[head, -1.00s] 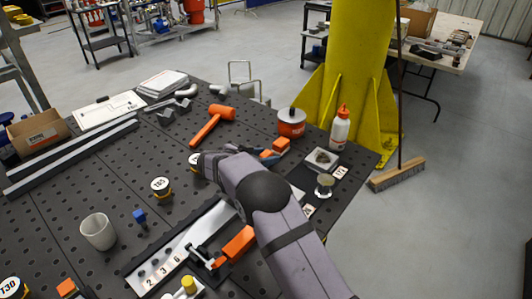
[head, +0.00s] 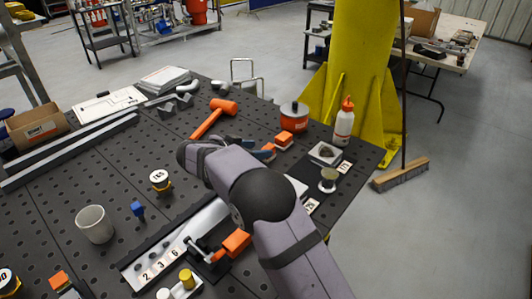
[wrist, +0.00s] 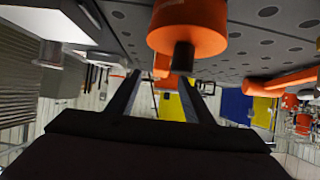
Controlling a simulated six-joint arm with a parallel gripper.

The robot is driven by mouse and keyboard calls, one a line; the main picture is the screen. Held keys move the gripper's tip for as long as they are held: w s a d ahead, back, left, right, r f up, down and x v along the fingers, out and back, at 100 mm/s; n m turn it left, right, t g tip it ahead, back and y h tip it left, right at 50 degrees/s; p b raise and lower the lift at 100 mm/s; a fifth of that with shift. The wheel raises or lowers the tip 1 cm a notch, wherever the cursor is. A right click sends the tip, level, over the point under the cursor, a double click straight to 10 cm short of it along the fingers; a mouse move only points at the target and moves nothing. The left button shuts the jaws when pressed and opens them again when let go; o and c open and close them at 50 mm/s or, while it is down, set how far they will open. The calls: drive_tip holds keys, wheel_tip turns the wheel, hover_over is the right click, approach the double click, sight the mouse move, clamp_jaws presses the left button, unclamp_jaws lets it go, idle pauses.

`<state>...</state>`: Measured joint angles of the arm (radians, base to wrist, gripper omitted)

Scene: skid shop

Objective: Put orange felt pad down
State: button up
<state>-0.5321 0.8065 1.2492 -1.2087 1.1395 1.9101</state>
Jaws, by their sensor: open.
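My gripper (wrist: 163,78) is open; its two dark fingers stand apart in the wrist view. In the head view its end is mostly hidden behind my arm, by the small orange pieces. One orange block (head: 284,140) lies on the dark perforated table (head: 110,180), left of the orange pot. Another orange piece (head: 268,148) shows just beside it, partly behind my arm. I cannot tell which is the felt pad. In the wrist view, orange (wrist: 162,66) shows between the fingers, but whether they touch anything is unclear.
The orange pot (head: 294,117) with a dark lid is close to the gripper; it also looms in the wrist view (wrist: 188,28). A white bottle (head: 343,125) and a small tray (head: 325,153) stand to its right. An orange mallet (head: 213,118) lies to the left.

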drive_tip(key=shift+w+d+r+p, duration=0.1)
drive_tip(key=shift+d+r+p, duration=0.2)
drive_tip(key=shift+r+p, duration=0.1)
drive_tip(key=w+d+r+m+g+p, duration=0.2)
drive_tip(key=d+r+m+g+p, duration=0.25)
drive_tip(key=d+p, duration=0.65)
drive_tip(key=a+f+n+y, duration=0.1)
drive_tip(key=a+n+y, duration=0.3)
drive_tip(key=a, duration=0.6)
drive_tip(key=shift+s+a+f+g+y, duration=0.3)
drive_tip(key=shift+s+f+g+y, duration=0.15)
drive_tip(key=shift+y, duration=0.25)
